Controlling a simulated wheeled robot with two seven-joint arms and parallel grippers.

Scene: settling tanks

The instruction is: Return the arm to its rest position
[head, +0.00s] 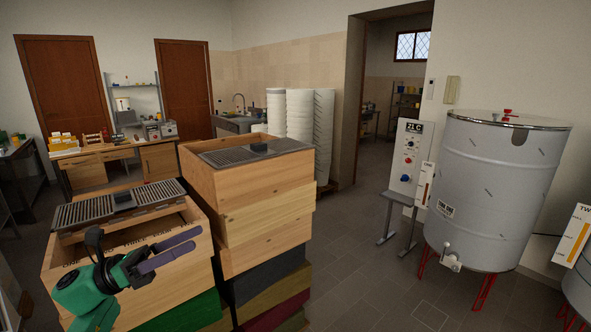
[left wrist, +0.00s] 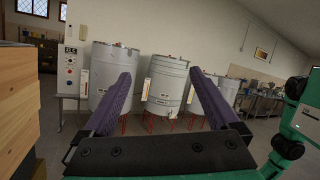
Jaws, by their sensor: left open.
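My left gripper (head: 170,250) reaches in from the lower left of the head view, in front of the nearer wooden box stack (head: 180,275). Its two purple fingers are apart with nothing between them. In the left wrist view the open fingers of my left gripper (left wrist: 162,100) frame a steel tank (left wrist: 166,85) standing some way off. My green left arm (head: 88,290) is bent at the lower left. My right gripper does not show.
A second wooden box stack (head: 265,205) stands close to the right of the gripper. A large steel tank (head: 490,190) on red legs and a control panel (head: 407,155) stand at the right. Tiled floor (head: 350,255) between is clear. White buckets (head: 300,115) are stacked behind.

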